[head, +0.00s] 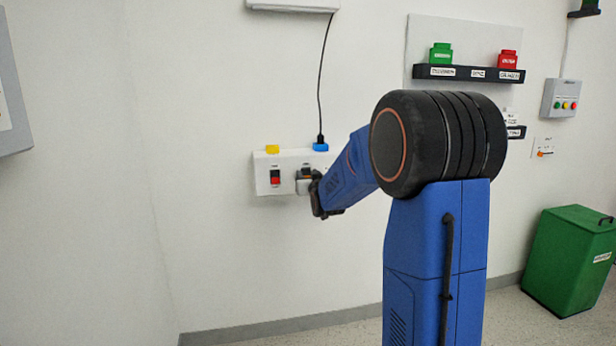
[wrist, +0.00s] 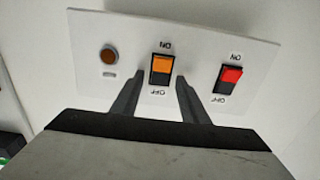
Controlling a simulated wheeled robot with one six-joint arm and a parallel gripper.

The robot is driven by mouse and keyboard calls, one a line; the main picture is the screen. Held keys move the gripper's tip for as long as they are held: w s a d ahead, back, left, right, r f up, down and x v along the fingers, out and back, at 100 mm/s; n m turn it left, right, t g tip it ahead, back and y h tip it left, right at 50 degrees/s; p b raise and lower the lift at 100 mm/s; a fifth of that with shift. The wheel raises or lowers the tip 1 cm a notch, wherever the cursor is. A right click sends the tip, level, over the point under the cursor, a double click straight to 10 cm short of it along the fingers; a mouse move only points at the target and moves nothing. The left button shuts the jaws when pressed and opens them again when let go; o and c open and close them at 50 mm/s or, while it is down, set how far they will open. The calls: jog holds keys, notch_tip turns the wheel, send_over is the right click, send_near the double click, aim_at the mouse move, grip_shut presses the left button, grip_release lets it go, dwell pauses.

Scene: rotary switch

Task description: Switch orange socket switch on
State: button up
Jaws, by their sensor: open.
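The orange switch (wrist: 161,66) is a rocker on a white panel (wrist: 205,45) in the wrist view. Its orange part shows on the side by the ON label, its dark part on the side by OFF. The labels appear upside down. My gripper (wrist: 159,77) is open, with one finger on each side of the orange switch. Whether the fingers touch the panel, I cannot tell. In the head view, my gripper (head: 312,187) is at the white socket box (head: 262,162) on the wall and largely covers the orange switch.
A red switch (wrist: 230,77) and a round brownish lamp (wrist: 109,55) flank the orange switch. A yellow plug (head: 272,149) and a blue plug (head: 320,147) with a black cable sit atop the box. A green bin (head: 565,265) stands at right. The wall left of the box is clear.

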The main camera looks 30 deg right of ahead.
grip_shut()
jog(key=shift+f, duration=0.1)
jog(key=shift+s+f+t+h, duration=0.1)
jog(key=shift+f+t+h, duration=0.1)
jog(key=shift+t, duration=0.6)
jog(key=shift+f+t+h, duration=0.2)
jog(key=shift+t, duration=0.6)
